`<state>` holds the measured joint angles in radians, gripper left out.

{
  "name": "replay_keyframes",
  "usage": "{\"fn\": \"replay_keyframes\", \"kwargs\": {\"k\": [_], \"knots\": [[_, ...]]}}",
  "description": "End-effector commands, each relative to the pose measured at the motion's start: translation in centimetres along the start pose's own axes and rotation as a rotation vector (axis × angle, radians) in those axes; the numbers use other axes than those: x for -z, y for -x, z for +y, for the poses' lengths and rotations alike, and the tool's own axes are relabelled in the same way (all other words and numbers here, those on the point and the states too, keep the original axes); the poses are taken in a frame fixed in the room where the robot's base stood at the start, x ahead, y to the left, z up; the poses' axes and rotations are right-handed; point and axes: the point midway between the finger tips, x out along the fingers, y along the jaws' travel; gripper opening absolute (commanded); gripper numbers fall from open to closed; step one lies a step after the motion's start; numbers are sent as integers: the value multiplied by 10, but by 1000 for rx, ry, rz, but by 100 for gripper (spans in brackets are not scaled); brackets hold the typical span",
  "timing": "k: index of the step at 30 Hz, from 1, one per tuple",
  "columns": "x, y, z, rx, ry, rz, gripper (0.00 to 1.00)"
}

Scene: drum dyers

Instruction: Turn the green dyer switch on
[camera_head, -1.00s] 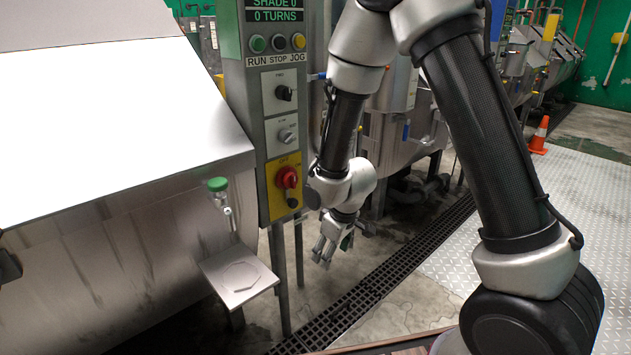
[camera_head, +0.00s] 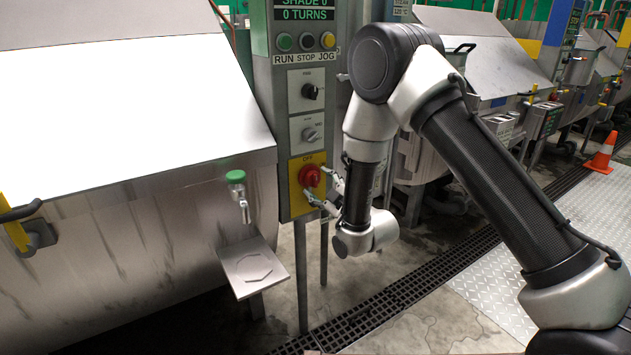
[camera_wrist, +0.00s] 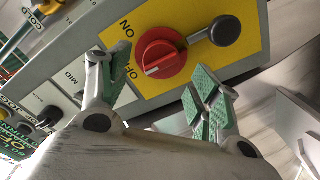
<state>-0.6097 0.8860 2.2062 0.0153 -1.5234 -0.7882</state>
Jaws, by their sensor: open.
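The red rotary switch (camera_head: 311,176) sits on a yellow plate (camera_head: 296,205) low on the grey-green control post. In the wrist view the red knob (camera_wrist: 160,58) has a white mark that points toward the OFF lettering. ON is printed on another side of the knob. My gripper (camera_head: 329,190) is open and empty, just right of the switch in the head view. In the wrist view my gripper (camera_wrist: 160,82) has its green-padded fingers spread to either side of the knob, nearer the camera. Contact with the knob cannot be told.
A dark round-ended lever (camera_wrist: 226,32) extends beside the knob. Above are two selector knobs (camera_head: 310,91) and push buttons (camera_head: 306,41). A steel drum (camera_head: 120,230) with a small shelf (camera_head: 252,266) stands left. A floor grate (camera_head: 400,295) and orange cone (camera_head: 601,155) lie right.

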Motion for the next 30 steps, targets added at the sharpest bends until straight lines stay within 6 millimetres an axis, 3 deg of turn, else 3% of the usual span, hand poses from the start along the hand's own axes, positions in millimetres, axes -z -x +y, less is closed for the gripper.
{"fn": "replay_keyframes", "kwargs": {"k": [7, 17, 25, 30], "knots": [[0, -34, 0, -1, -1, 0, 63], [0, -40, 0, 1, -2, -2, 63], [0, -40, 0, 1, -2, -2, 17], [0, -40, 0, 2, -5, -2, 17]]}}
